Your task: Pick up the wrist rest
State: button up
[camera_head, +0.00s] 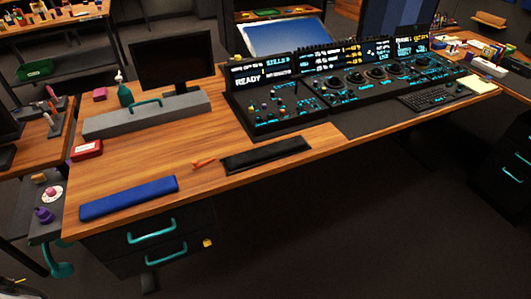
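Two long, low pads lie flat on the wooden desk (200,150), and either could be the wrist rest. A black padded bar (265,154) lies near the front edge, just in front of the left part of the control panel. A blue bar-shaped pad (128,197) lies at the front left corner of the desk. Both are uncovered, with nothing on top of them. I cannot tell for certain which one is the wrist rest. My gripper is not in view.
A small orange object (203,163) lies between the pads. Behind are a grey box with a teal handle (147,114), a red box (87,150) and a monitor (172,59). The trackball control panel (340,88) fills the back right. Drawers (150,240) sit below the desk.

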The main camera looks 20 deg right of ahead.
aim_at(236, 162)
jog(key=z, duration=1.85)
jog(key=i+j, duration=0.15)
jog(key=j, duration=0.25)
jog(key=i+j+z, duration=0.1)
jog(key=j, duration=0.3)
jog(key=i+j, duration=0.15)
jog(key=j, duration=0.25)
jog(key=i+j, duration=0.15)
jog(key=j, duration=0.25)
jog(key=z, duration=0.05)
